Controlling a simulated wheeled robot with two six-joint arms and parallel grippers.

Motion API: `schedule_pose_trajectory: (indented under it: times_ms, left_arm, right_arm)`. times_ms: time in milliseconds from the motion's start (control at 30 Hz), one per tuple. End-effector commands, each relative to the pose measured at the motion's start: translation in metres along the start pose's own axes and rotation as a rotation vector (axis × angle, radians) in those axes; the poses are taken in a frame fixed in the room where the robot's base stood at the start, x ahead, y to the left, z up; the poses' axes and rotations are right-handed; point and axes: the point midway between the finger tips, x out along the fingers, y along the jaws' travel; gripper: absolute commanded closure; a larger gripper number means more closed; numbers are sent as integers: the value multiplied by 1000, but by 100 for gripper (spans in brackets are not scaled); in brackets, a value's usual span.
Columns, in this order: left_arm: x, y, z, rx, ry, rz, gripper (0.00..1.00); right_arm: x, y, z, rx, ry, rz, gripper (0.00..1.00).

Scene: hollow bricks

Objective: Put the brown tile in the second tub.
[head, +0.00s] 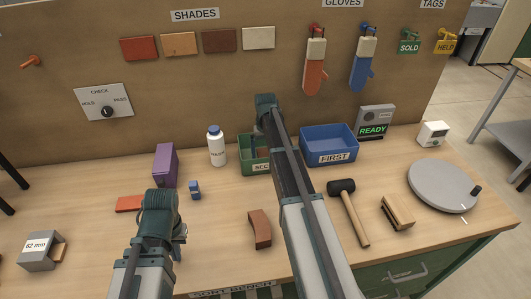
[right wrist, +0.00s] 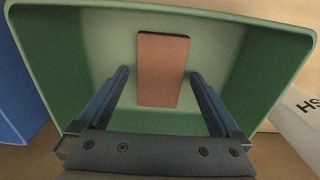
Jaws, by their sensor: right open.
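The second tub is the green tub (head: 246,168), its label partly hidden behind my right arm. In the right wrist view the green tub (right wrist: 270,65) fills most of the picture. The brown tile (right wrist: 163,92) shows inside it, against the tub's pale inner floor. My right gripper (right wrist: 158,73) is open over the tub, one finger on each side of the tile with gaps between; it does not grip it.
The blue tub (head: 330,150) labelled FIRST stands right of the green one. A white bottle (head: 216,148), purple block (head: 165,165), orange tile (head: 130,204), curved brick (head: 259,228), mallet (head: 350,210) and grey turntable (head: 443,185) stand around.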

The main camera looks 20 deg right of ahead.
Motion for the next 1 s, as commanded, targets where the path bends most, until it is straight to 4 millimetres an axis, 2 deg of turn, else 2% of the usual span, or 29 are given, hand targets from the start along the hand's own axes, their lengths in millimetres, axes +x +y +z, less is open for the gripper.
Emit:
schedule_pose_trajectory:
  times_ms: [267,800,1000]
  left_arm:
    - [-29,-3,2,0,0,0,100]
    - [-108,-10,6,0,0,0,100]
    - [-120,-12,7,1,0,0,100]
  right_arm:
    - [-29,0,0,0,0,0,0]
    - [-109,0,0,0,0,0,0]
    - [-121,0,0,0,0,0,0]
